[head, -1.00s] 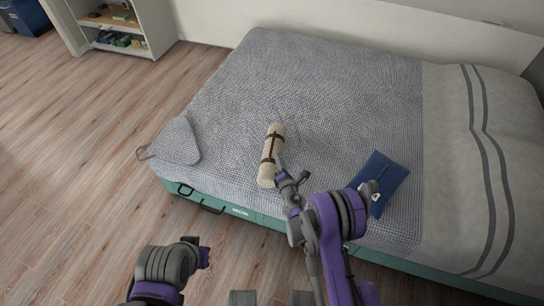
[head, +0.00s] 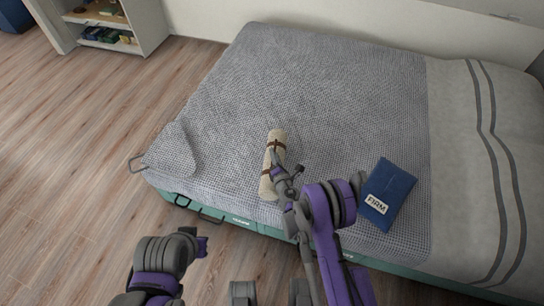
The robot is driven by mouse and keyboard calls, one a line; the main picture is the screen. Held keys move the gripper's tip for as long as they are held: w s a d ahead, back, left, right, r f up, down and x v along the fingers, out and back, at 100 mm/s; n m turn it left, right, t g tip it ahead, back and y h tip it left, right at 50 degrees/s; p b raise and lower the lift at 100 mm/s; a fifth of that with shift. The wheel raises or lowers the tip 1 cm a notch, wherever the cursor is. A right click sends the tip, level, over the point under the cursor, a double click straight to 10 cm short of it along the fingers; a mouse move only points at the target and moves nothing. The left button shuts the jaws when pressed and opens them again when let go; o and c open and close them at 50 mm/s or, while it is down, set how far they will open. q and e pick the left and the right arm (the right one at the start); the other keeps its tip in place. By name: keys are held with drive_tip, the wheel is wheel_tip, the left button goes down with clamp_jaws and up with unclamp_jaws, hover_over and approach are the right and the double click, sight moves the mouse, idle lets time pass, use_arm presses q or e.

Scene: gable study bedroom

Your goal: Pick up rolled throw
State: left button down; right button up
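The rolled throw (head: 275,140) is a cream roll with dark brown straps. It lies lengthwise on the grey woven bed cover near the bed's front edge, in the middle of the head view. My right gripper (head: 275,168) is over the roll's middle and near part and overlaps it in the picture. Its fingers are too small and dark to show whether they are open or closed, or touching the roll. My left gripper (head: 200,240) is low at the left, over the floor in front of the bed, away from the throw. Its finger opening is unclear.
A blue pouch (head: 397,186) with a white label reading FIRM lies right of my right arm. A grey wedge-shaped piece (head: 172,152) sits at the bed's left corner. The mattress (head: 320,80) behind the throw is clear. An open shelf (head: 150,25) stands at back left.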

drive_tip(key=shift+w+f, duration=0.1)
drive_tip(key=shift+w, duration=0.2)
drive_tip(key=shift+s+r, duration=0.15)
drive_tip(key=shift+r, duration=0.05)
clamp_jaws()
idle(1.0)
